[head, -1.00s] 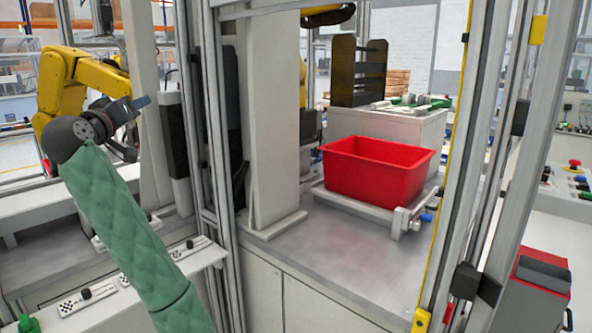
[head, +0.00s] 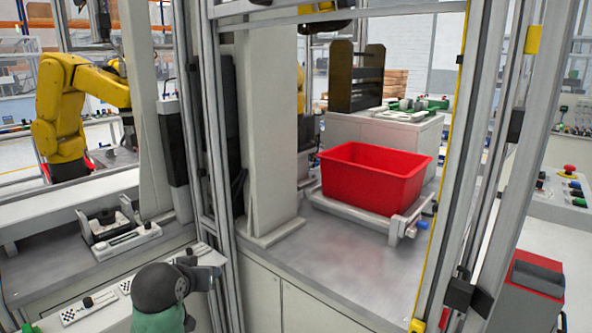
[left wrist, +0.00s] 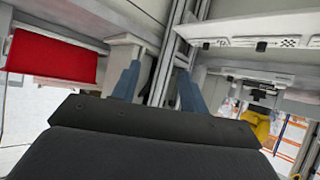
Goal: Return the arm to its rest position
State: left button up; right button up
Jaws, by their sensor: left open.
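My left arm, in a green padded sleeve (head: 160,321), is low at the bottom left of the head view. Its dark wrist (head: 160,287) sits in front of the white ledge, and my left gripper (head: 207,276) points right towards the frame post. In the left wrist view the two blue-grey fingers of my left gripper (left wrist: 158,88) are spread apart with nothing between them. My right arm and gripper are not in view.
Metal frame posts (head: 205,170) stand close beyond the gripper. A white ledge (head: 88,305) runs along the lower left. A red bin (head: 365,178) rests on a rack on the right-hand bench. A yellow robot arm (head: 60,110) stands at the left, behind the bench.

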pick_arm(q)
jog(key=s+d+f+m+g+h+p, duration=0.1)
jog(key=s+d+f+g, duration=0.25)
jog(key=s+f, duration=0.6)
jog(key=s+d+f+m+g+p, duration=0.15)
jog(key=s+d+f, duration=0.25)
jog(key=s+f, duration=0.5)
jog(key=s+f+g, duration=0.2)
jog(key=s+f, duration=0.4)
jog(key=s, duration=0.3)
jog(key=s+f+g+p, duration=0.1)
jog(key=s+f+g, duration=0.1)
jog(key=s+f, duration=0.4)
jog(key=s, duration=0.3)
jog(key=shift+d+f, duration=0.25)
jog(key=shift+f, duration=0.05)
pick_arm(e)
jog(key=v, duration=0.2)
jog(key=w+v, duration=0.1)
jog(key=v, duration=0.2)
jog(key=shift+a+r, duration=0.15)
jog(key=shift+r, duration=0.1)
